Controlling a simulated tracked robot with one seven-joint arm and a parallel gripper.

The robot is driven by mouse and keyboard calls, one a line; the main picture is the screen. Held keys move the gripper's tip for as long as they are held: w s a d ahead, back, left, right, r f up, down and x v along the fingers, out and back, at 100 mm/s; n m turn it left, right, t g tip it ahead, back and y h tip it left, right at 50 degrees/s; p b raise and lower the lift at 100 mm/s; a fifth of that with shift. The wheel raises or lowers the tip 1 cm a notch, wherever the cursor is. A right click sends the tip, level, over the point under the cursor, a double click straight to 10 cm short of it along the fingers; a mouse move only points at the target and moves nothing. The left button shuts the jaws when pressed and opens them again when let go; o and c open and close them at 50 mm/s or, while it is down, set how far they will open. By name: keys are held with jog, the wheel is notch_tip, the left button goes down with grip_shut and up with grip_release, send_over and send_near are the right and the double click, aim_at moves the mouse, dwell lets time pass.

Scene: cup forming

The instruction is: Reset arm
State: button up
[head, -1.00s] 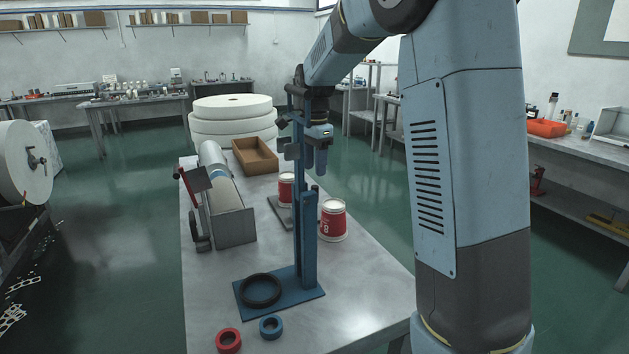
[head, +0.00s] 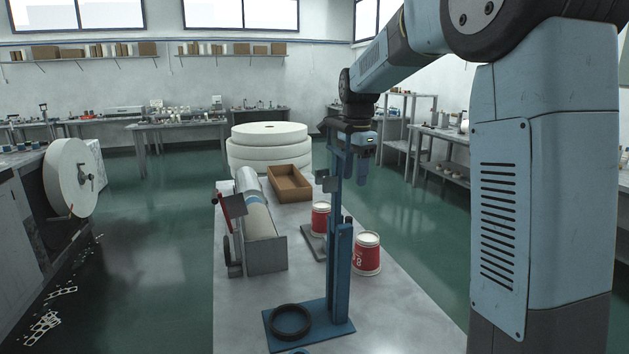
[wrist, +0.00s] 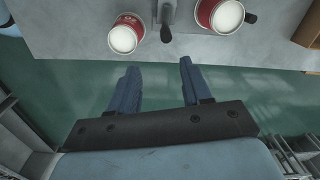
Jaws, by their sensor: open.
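My gripper (wrist: 160,85) is open and empty in the wrist view, its two blue fingers apart over the green floor just off the table's edge. In the head view my gripper (head: 361,172) hangs above the far right side of the table (head: 407,315), partly behind the blue press column. Two red and white cups (head: 366,254) (head: 321,218) stand upright on the table, below my gripper and apart from it. They also show in the wrist view, one left (wrist: 125,34) and one right (wrist: 221,15).
A blue press stand (head: 340,285) with a black ring (head: 290,321) stands at the near part of the table. A grey roller machine (head: 263,235) is left of it. A brown tray (head: 290,184) lies at the back. White rolls (head: 268,150) stand beyond.

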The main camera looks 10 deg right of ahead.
jog(key=s+d+r+n+t, duration=0.1)
jog(key=s+d+r+n, duration=0.15)
jog(key=s, duration=0.55)
jog(key=s+d+r+n+t, duration=0.1)
jog(key=s+d+n+t, duration=0.1)
jog(key=s+n, duration=0.35)
jog(key=s+f+n+t, duration=0.1)
jog(key=s+f+n, duration=0.1)
jog(key=s, duration=0.7)
jog(key=s+d+f+n+t, duration=0.1)
jog(key=s+f+n, duration=0.2)
jog(key=s, duration=0.6)
jog(key=shift+s, duration=0.15)
jog(key=shift+c, duration=0.6)
